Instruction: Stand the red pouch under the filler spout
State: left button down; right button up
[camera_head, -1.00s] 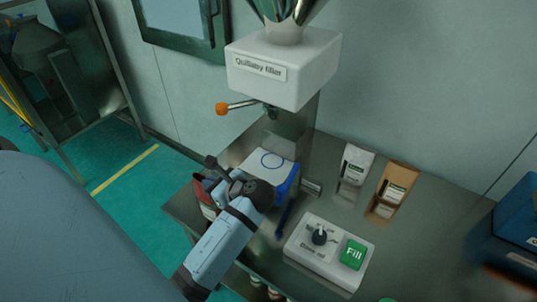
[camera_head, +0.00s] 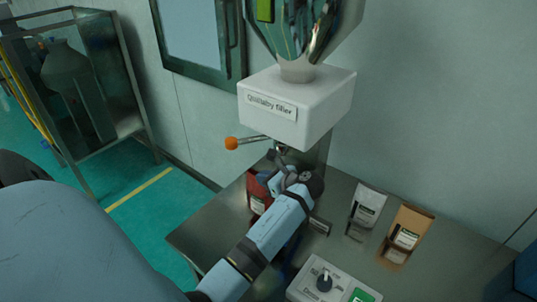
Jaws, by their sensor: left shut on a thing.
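The red pouch (camera_head: 257,193) is upright, partly hidden behind my left gripper (camera_head: 271,182). My left gripper is shut on the red pouch. The pouch is below and slightly left of the filler spout (camera_head: 280,148), under the white filler head (camera_head: 293,106). My gripper and wrist hide the stand below the spout, so I cannot tell whether the pouch touches it. My right gripper is not in view.
An orange-tipped lever (camera_head: 232,143) sticks out left of the spout. A white pouch (camera_head: 368,206) and a brown pouch (camera_head: 408,229) stand on the metal table (camera_head: 215,235) at right. A control box (camera_head: 312,279) with a knob is at the front.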

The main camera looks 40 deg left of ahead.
pick_arm(q)
jog(key=shift+w+a, duration=0.1)
jog(key=shift+w, duration=0.9)
jog(key=shift+f, duration=1.8)
jog(key=c, duration=1.3)
grip_release()
jog(key=shift+f, duration=0.1)
jog(key=v, duration=1.2)
jog(key=shift+b, duration=0.3)
